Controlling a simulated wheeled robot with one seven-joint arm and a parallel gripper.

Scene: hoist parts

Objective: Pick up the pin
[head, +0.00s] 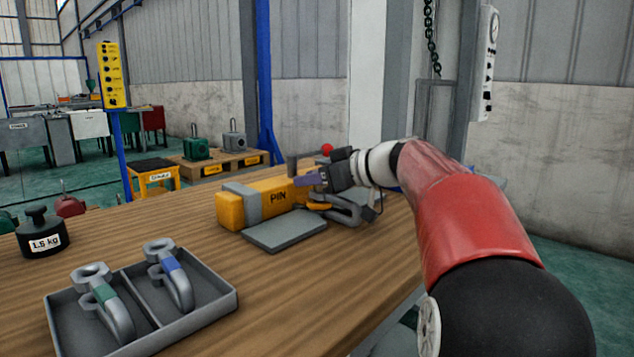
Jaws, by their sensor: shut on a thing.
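A yellow block (258,208) with a grey band and the label "PIN" stands on the wooden table, beyond a flat grey plate (284,232). My gripper (316,179) is at the block's right end, low over the table, reaching in from the right. It is shut on the pin (292,166), whose short dark grey cylindrical end shows above the block. A purple piece lies between this end and the fingers; I cannot tell whether it belongs to the pin. The pin's lower part is hidden.
A grey metal shackle-like part (346,212) lies close under my gripper. A grey tray (215,305) with two hooks stands at front left. A black 1.5 kg weight (42,240) is at the left. The table between is clear.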

